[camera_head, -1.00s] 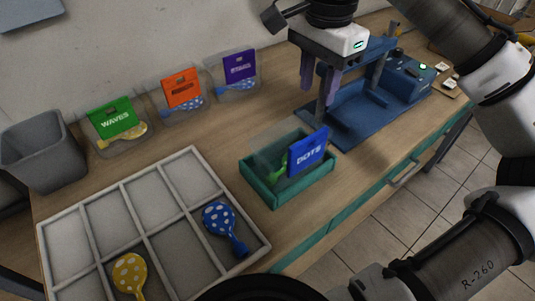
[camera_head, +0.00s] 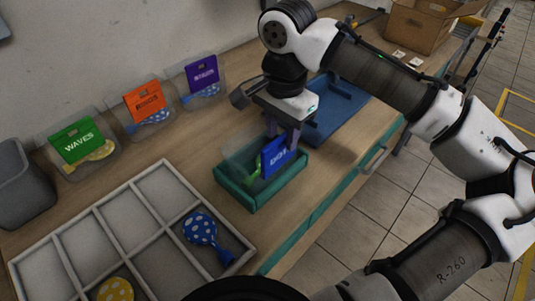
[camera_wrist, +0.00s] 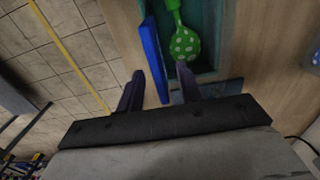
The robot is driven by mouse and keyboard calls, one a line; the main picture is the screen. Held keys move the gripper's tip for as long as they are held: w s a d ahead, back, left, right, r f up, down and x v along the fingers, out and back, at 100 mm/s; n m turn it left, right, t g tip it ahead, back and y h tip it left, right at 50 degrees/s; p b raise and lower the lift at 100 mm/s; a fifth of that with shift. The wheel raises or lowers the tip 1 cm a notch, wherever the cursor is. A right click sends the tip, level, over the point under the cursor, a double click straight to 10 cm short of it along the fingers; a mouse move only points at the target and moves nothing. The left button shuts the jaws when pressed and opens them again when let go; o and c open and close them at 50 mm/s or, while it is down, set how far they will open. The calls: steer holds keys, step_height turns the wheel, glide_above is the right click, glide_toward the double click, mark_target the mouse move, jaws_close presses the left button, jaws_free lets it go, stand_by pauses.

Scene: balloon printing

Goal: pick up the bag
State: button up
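The bag is a clear packet with a blue header card (camera_head: 277,157) and a green dotted balloon (camera_head: 254,170) inside. It stands tilted in the teal tray (camera_head: 262,200). My gripper (camera_head: 284,140) points down just above the card at the tray's back right. In the wrist view, the fingers (camera_wrist: 158,86) are spread, with the blue card (camera_wrist: 153,55) edge-on between them. A gap shows on both sides of the card. The green balloon (camera_wrist: 185,42) lies to the right of the card there. Whether a finger touches the clear film cannot be told.
Bags with green (camera_head: 76,140), orange (camera_head: 144,101) and purple (camera_head: 202,70) cards stand along the wall. A white divided tray (camera_head: 150,233) holds blue (camera_head: 201,229) and yellow (camera_head: 116,290) balloons. A blue machine base (camera_head: 335,112) is behind my gripper.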

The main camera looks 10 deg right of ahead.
step_height(320, 180, down, 3)
steer(key=shift+d+f, duration=0.1)
steer(key=shift+f, duration=0.1)
steer(key=shift+s, duration=0.1)
steer(key=shift+c, duration=0.2)
jaws_close()
